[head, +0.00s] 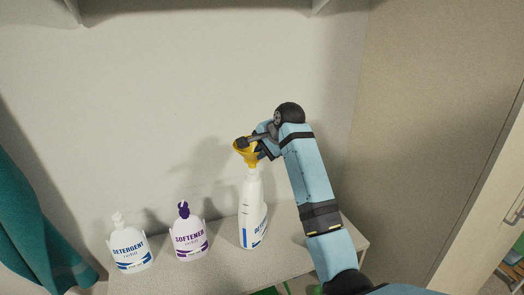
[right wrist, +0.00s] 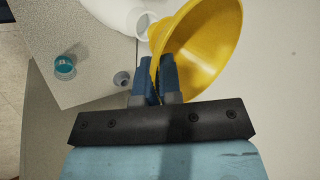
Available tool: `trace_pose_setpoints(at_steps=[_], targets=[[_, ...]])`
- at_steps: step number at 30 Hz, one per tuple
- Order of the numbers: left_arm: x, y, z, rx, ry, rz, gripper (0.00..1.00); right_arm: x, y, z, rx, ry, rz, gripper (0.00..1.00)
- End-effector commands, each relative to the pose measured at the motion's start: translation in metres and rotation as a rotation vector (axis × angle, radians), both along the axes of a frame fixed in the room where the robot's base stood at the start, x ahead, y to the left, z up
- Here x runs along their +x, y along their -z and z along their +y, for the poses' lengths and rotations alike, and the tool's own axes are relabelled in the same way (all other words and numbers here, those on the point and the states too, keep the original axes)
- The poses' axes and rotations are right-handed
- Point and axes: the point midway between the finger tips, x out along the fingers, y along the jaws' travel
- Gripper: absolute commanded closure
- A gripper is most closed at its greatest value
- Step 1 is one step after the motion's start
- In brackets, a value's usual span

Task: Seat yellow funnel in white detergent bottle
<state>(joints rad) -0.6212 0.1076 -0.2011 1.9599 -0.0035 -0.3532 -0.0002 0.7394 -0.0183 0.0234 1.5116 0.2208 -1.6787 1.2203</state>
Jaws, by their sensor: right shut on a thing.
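The yellow funnel (head: 247,153) is at the mouth of the tall white detergent bottle (head: 252,212) in the head view. My right gripper (head: 246,143) is shut on the funnel's rim. In the right wrist view the funnel (right wrist: 208,50) is tilted in the picture, and my right gripper (right wrist: 159,72) pinches its wall. The funnel's narrow end is close to the white bottle's open neck (right wrist: 142,24). I cannot tell whether the spout is inside the neck. My left gripper is not in view.
A smaller detergent bottle (head: 129,249) and a softener bottle (head: 189,236) stand left of the tall bottle on the shelf (head: 217,242). A teal cloth (head: 35,215) hangs at left.

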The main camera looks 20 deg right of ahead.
Motion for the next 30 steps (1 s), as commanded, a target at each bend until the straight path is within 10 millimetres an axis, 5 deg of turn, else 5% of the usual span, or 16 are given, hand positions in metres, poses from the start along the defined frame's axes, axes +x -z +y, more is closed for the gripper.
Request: trace_pose_setpoints(at_steps=[30], targets=[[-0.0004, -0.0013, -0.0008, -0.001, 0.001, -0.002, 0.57, 0.0001, 0.0091, 0.0004, 0.0, 0.0, 0.0, 1.0]])
